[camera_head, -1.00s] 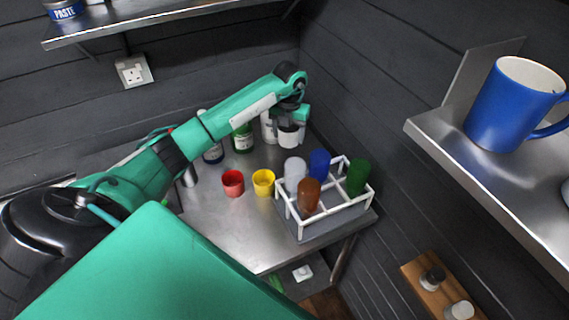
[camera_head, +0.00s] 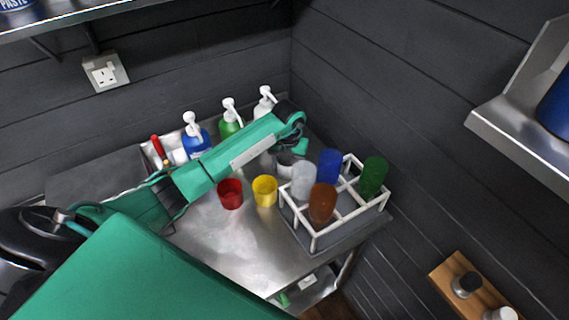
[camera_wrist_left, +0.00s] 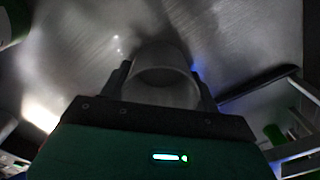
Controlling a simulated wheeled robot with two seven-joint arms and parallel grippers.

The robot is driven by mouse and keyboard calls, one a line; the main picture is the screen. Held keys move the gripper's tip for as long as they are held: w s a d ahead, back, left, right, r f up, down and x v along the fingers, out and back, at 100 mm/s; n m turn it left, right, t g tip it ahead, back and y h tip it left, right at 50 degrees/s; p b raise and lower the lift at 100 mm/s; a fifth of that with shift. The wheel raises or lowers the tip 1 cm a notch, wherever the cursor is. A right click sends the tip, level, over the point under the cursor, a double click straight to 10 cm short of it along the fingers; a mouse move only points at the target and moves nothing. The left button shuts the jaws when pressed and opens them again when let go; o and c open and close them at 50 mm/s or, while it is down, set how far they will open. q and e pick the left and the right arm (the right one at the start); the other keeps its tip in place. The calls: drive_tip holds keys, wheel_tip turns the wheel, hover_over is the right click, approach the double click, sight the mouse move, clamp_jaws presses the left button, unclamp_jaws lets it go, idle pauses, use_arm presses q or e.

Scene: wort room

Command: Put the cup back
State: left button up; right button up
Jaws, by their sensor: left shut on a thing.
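A pale grey-white cup (camera_head: 284,163) is in my left gripper (camera_head: 291,152), low over the steel table, to the right of and a little behind the yellow cup. My forearm and wrist partly hide it in the head view. In the left wrist view the cup (camera_wrist_left: 163,88) sits between the two dark fingers of my left gripper (camera_wrist_left: 162,80), its open rim in sight. I cannot tell whether its base touches the table. A red cup (camera_head: 230,195) and a yellow cup (camera_head: 264,191) stand side by side on the table. My right gripper is not in view.
A white rack (camera_head: 315,240) with clear, brown, blue and green tumblers stands close on the right. Blue (camera_head: 196,143), green (camera_head: 229,126) and white (camera_head: 264,107) pump bottles stand along the back. The steel table (camera_head: 235,255) is clear in front of the cups.

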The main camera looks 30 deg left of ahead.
use_arm(q)
drive_tip(key=shift+s+d, duration=0.1)
drive_tip(key=shift+d, duration=0.1)
drive_tip(key=shift+s+d+r, duration=0.1)
drive_tip(key=shift+d, duration=0.2)
drive_tip(key=o, duration=0.8)
drive_tip(key=shift+o, duration=1.2)
drive_tip(key=shift+a+f, duration=0.25)
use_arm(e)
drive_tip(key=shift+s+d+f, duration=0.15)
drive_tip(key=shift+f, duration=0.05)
use_arm(q)
drive_tip(key=shift+d+r, duration=0.1)
wheel_tip(320, 180, up, 12)
drive_tip(key=p, duration=0.7)
drive_tip(key=shift+r, duration=0.25)
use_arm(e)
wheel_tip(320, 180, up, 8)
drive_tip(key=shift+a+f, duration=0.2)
